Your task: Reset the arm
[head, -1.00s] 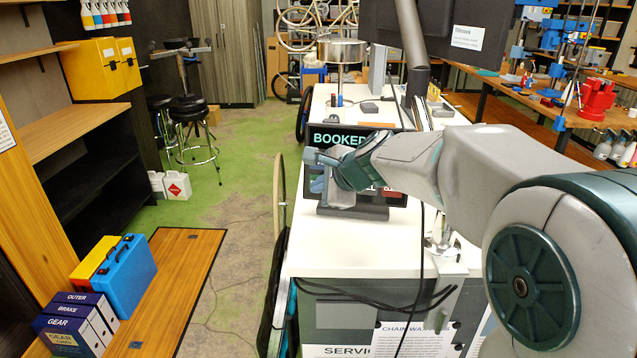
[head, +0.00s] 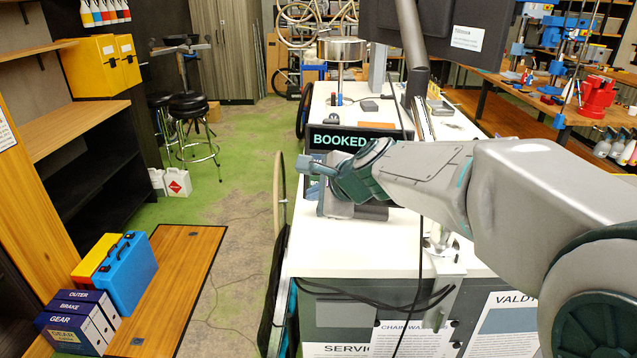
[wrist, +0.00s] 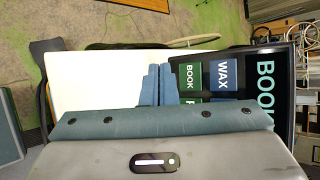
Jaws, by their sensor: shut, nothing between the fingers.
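My gripper (head: 308,166) is at the left end of my arm in the head view, in front of a dark screen (head: 338,141) that reads "BOOKED". In the wrist view its two blue fingers (wrist: 157,86) are together with nothing between them. My arm reaches across the picture from the lower right and hides much of the screen. The wrist view also shows the screen (wrist: 268,85), to the right of the fingers, with "BOOK" and "WAX" tiles. I cannot tell how far the fingers are from the screen.
The white workbench (head: 345,252) lies under my arm, with black cables hanging over its front. A dark monitor (head: 440,30) hangs above it. A blue case (head: 127,273) and binders (head: 75,318) sit on a low wooden platform at left. Green floor (head: 235,150) is open between.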

